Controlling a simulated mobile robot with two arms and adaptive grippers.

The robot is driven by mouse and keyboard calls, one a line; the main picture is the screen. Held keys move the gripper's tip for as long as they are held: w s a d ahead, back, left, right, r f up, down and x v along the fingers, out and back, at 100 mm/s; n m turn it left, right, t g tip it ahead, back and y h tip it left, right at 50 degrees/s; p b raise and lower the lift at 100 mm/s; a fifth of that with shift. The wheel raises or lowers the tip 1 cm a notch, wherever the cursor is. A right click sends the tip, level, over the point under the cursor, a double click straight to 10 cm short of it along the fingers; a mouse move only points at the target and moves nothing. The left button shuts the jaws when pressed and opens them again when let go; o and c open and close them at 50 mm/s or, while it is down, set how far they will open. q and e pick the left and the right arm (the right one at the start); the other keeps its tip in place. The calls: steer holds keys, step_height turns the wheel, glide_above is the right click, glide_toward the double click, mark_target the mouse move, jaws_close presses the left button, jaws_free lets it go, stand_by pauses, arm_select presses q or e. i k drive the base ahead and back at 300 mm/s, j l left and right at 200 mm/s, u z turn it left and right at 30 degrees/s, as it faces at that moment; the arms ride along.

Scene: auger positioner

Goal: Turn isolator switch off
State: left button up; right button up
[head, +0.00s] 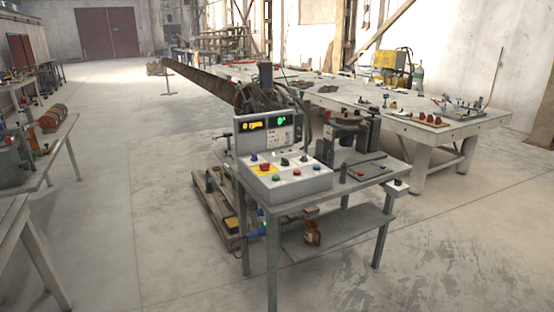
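A grey control box (290,188) stands on a small metal table in the middle of the head view. Its sloped face carries several buttons and knobs. A red knob (264,168) sits on a yellow plate at the left of this face. A dark knob (285,161) is to its right. Which of these controls, if any, is the isolator switch is too small to tell, and so is its position. A small box (396,188) with a dark and red top is at the table's right corner. Neither of my grippers is in view.
The metal table (372,172) has a lower shelf (335,232) with an orange-brown bottle (312,233). A wooden pallet (217,212) lies behind its left side. A large welding table (470,120) stands at the back right. Benches line the left. The floor in front is clear.

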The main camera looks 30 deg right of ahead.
mark_target(264, 167)
steer(key=i+l, duration=0.15)
steer(key=i, duration=0.25)
steer(key=i+l, duration=0.15)
steer(key=i, duration=0.3)
steer(key=i+l+z, duration=0.1)
steer(key=i, duration=0.3)
